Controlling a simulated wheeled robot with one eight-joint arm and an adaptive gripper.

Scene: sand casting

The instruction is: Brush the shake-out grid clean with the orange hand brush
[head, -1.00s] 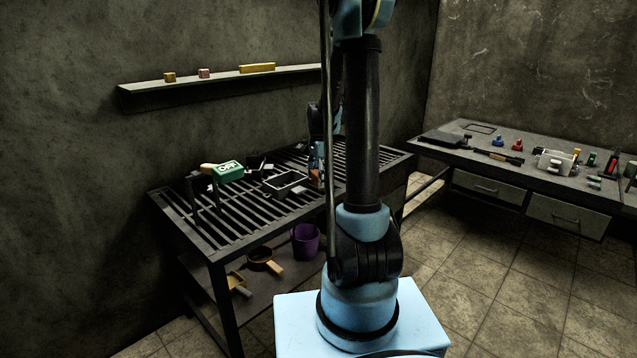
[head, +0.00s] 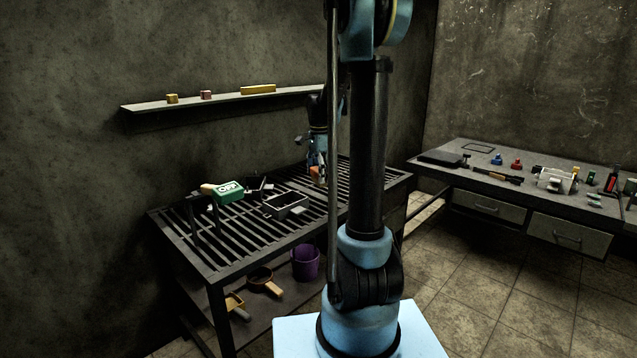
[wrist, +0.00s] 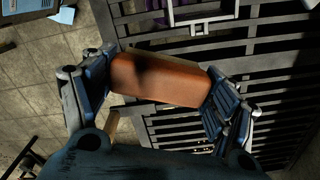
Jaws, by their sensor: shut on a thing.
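The orange hand brush (wrist: 158,80) lies between the fingers of my gripper (wrist: 158,95) in the wrist view, and the gripper is shut on it. Its block hides what is directly beneath it. In the head view my gripper (head: 318,178) is over the right back part of the shake-out grid (head: 225,258), with a small orange part of the brush (head: 315,171) showing. The grid is a dark slatted table top and also shows in the wrist view (wrist: 262,48). I cannot tell whether the bristles touch the slats.
A purple bucket (head: 306,263) and a ladle-like tool (head: 262,282) are below. A side bench (head: 480,175) holds several tools. A wall shelf (head: 225,100) is behind.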

